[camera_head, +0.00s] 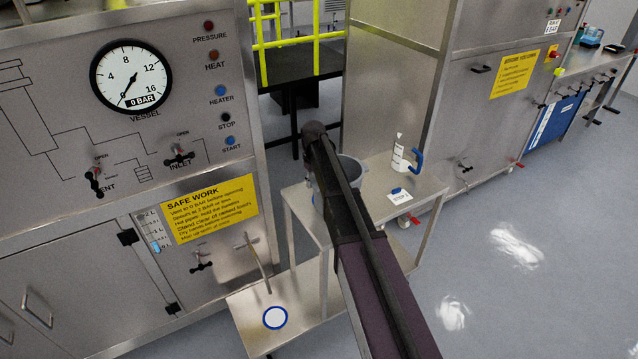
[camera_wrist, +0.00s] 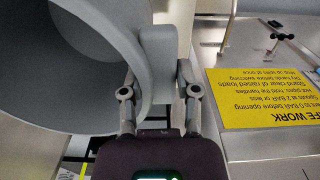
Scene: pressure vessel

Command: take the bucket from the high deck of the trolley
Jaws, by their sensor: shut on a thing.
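The grey bucket (camera_head: 351,168) shows beside my arm at the high deck (camera_head: 424,187) of the trolley, partly hidden by the arm. In the wrist view the bucket (camera_wrist: 98,28) fills the left side, its opening facing the camera. My gripper (camera_wrist: 158,80) is shut on the bucket's grey handle, one finger on each side of it. In the head view my arm hides the fingers. I cannot tell whether the bucket's base touches the deck.
A white bottle with a blue handle (camera_head: 400,157) and a white label card (camera_head: 399,196) are on the high deck, right of the bucket. The low deck (camera_head: 247,318) bears a blue ring mark. The vessel's gauge panel (camera_head: 205,95) stands close on the left. Floor is open at right.

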